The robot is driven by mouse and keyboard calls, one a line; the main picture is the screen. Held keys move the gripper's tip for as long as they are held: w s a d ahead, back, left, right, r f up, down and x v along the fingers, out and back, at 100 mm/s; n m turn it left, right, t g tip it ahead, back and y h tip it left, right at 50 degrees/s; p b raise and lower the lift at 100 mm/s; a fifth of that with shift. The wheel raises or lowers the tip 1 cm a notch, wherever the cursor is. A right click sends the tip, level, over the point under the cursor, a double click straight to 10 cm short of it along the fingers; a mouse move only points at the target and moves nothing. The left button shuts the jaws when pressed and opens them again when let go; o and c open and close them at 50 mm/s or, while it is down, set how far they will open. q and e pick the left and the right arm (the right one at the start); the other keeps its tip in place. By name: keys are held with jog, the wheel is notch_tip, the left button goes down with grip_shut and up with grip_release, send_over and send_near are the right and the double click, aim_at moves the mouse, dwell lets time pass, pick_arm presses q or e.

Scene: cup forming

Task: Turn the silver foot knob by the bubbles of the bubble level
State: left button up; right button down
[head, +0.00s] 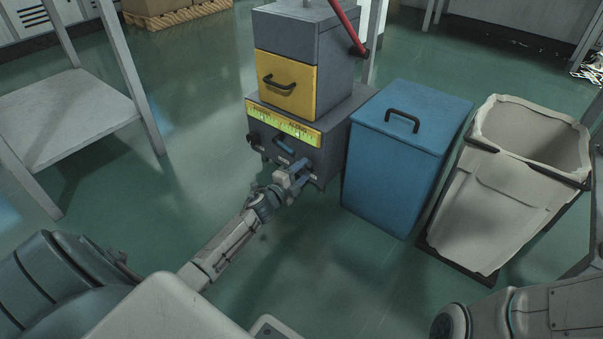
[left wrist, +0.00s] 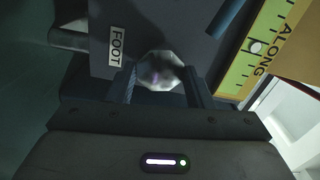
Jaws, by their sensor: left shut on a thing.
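The silver foot knob (left wrist: 162,72) is faceted and sits beside a white FOOT label (left wrist: 116,47) in the left wrist view. My left gripper (left wrist: 165,85) is shut on it, one finger on each side. In the head view my left gripper (head: 297,172) reaches the lower front of the grey machine and hides the knob. The yellow-green bubble level (head: 283,124) runs across the machine front above. Part of it, marked ALONG, shows in the left wrist view (left wrist: 258,48) with a pale bubble (left wrist: 256,47). The exact bubble positions are too small to tell in the head view.
The machine has a yellow front (head: 286,85) with a dark handle and a red lever (head: 350,28). A blue lidded bin (head: 400,165) stands close at its right, then a pale lined bin (head: 505,195). A grey table (head: 65,105) stands left. Floor in front is open.

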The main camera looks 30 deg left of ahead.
dwell(0.5)
pick_arm(q)
jog(key=o, duration=1)
jog(key=s, duration=1.1)
jog(key=shift+a, duration=0.35)
jog(key=shift+w, duration=0.1)
